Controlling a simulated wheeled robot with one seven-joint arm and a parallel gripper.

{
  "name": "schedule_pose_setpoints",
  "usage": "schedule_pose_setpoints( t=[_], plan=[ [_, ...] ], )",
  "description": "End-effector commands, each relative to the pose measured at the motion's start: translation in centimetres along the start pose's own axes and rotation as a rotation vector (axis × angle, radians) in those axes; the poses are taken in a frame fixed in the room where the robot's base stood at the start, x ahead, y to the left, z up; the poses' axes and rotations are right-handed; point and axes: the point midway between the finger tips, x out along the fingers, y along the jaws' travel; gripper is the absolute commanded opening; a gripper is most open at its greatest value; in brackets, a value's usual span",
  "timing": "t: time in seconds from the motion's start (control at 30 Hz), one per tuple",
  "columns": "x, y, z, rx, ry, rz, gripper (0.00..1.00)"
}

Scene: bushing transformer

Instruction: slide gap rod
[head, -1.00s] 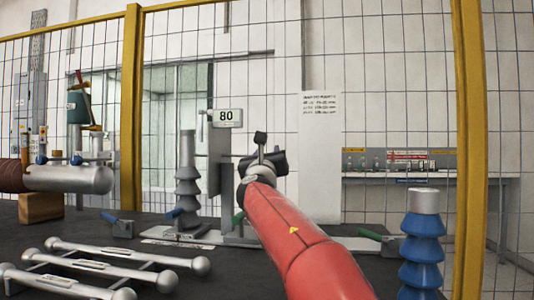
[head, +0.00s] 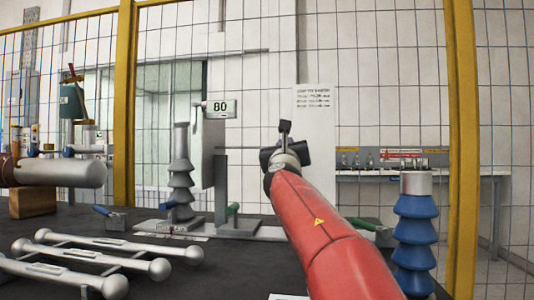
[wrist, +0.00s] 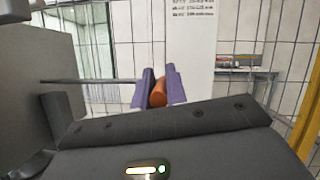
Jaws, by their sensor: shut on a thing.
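My gripper (wrist: 158,92) shows in the wrist view with its two purple fingers closed on an orange piece, likely the handle of the gap rod (wrist: 158,97). A thin dark rod (wrist: 90,81) runs level from the fingers leftward towards a large grey block at the left; I cannot tell whether it is joined to the orange piece. In the head view my gripper (head: 285,152) is at the end of my red arm, facing away, right of a dark upright post (head: 221,190).
A blue ribbed bushing (head: 415,235) stands right of my arm. Silver bars with ball ends (head: 105,245) lie at front left. Wire fencing with yellow posts (head: 126,100) stands behind.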

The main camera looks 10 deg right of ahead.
Motion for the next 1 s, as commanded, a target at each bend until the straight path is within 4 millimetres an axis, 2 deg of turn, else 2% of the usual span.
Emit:
schedule_pose_setpoints(
  t=[0.1, 0.37, 0.4, 0.57, 0.87, 1.0],
  plan=[
    [-0.1, -1.1, -0.3, 0.000, 0.000, -0.001, 0.00],
    [-0.1, -1.1, -0.2, 0.001, 0.001, 0.001, 0.00],
    [-0.1, -1.1, -0.2, 0.001, 0.001, 0.001, 0.15],
    [-0.1, -1.1, -0.2, 0.000, 0.001, 0.001, 0.36],
    [-0.3, -1.1, -0.2, 0.000, 0.000, 0.001, 0.36],
    [-1.9, -1.1, -0.4, 0.001, -0.001, 0.001, 0.36]
  ],
)
